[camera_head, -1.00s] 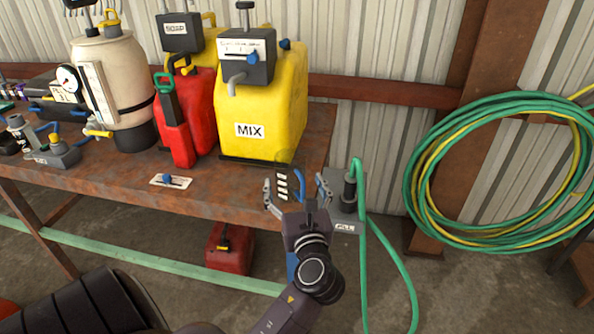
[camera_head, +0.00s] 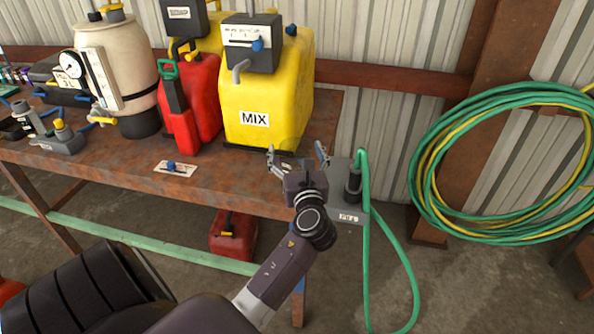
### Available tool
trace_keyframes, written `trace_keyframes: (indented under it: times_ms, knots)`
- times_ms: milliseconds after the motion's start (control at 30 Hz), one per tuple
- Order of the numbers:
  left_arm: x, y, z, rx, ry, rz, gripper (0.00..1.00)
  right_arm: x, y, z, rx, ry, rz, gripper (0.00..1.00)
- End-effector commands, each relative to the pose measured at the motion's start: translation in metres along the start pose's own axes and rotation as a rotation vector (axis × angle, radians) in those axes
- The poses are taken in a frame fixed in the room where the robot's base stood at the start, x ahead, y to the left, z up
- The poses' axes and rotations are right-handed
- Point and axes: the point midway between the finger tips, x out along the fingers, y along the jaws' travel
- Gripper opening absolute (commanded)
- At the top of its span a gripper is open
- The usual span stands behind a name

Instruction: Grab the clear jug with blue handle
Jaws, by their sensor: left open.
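My left gripper (camera_head: 296,152) is open, its two fingers spread at the right end of the rusty workbench (camera_head: 228,186), just in front of the yellow MIX container (camera_head: 262,100). I cannot clearly make out a clear jug with a blue handle. My right gripper is not in view.
A red can (camera_head: 196,105) and a cream tank (camera_head: 120,70) stand left on the bench. A grey box (camera_head: 349,214) with a green hose (camera_head: 366,250) stands at the bench's right end. A coiled hose (camera_head: 425,170) hangs right. Another red can (camera_head: 232,235) is below.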

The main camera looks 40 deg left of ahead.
Motion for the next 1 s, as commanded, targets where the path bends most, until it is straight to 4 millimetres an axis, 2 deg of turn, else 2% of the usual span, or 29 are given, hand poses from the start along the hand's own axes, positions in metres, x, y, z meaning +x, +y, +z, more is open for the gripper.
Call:
trace_keyframes:
  times_ms: [67, 300, 633, 1000]
  knots:
    - [-0.0003, -0.0001, -0.0001, 0.0, 0.0, 0.0, 0.79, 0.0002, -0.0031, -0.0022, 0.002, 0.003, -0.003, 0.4]
    - [-0.0006, -0.0001, -0.0002, 0.0, 0.0, 0.0, 0.54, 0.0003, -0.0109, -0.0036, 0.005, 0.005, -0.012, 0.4]
    - [-0.0007, -0.0001, -0.0002, 0.0, 0.0, 0.0, 0.18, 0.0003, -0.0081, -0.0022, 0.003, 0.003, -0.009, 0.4]
    - [-0.0005, -0.0001, 0.0075, -0.001, -0.002, 0.0, 0.18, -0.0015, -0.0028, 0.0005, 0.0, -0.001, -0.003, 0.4]
